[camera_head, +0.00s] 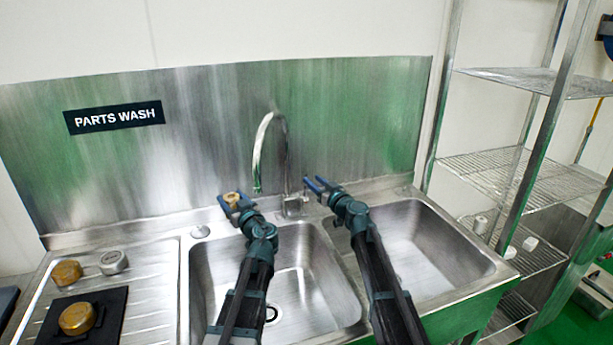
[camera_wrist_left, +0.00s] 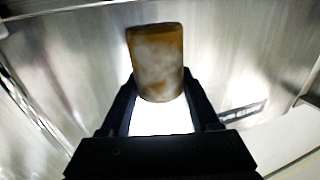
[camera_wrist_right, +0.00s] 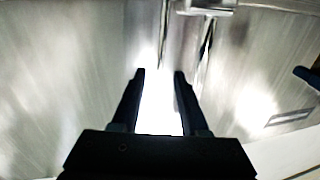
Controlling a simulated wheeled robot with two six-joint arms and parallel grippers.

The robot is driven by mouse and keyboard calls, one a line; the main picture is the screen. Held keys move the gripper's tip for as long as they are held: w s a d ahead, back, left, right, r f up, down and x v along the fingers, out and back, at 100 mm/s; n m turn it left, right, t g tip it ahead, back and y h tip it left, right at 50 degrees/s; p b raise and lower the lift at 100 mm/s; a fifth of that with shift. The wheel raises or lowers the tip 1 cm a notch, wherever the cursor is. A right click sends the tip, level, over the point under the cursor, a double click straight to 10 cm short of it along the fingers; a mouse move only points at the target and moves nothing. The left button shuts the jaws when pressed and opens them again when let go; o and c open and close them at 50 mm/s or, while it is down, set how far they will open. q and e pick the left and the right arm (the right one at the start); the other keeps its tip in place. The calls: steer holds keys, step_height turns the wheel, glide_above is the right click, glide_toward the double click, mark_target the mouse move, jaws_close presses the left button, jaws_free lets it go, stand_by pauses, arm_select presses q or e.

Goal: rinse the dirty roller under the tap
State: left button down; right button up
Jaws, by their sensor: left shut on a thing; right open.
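The roller (camera_head: 232,198), brown with pale grey patches, is held by my left gripper (camera_head: 233,205) above the back edge of the left sink basin (camera_head: 310,262). In the left wrist view the roller (camera_wrist_left: 157,60) stands out between the two fingers. The curved tap (camera_head: 262,140) rises behind the basins, and its spout end is just right of the roller. I see no clear water stream. My right gripper (camera_head: 316,185) is open and empty, right of the tap's base. Its fingers are apart with nothing between them in the right wrist view (camera_wrist_right: 160,78).
On the ribbed drainboard (camera_head: 150,300) at left lie a brown roller (camera_head: 66,273) and a grey one (camera_head: 113,262). Another brown piece (camera_head: 77,318) sits on a black mat (camera_head: 110,305). The right basin (camera_head: 425,245) is empty. A wire rack (camera_head: 500,165) stands at right.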

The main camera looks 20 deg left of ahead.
mark_target(307, 176)
steer(key=x, duration=0.5)
steer(key=shift+w+a, duration=0.15)
jaws_close()
stand_by(1.2)
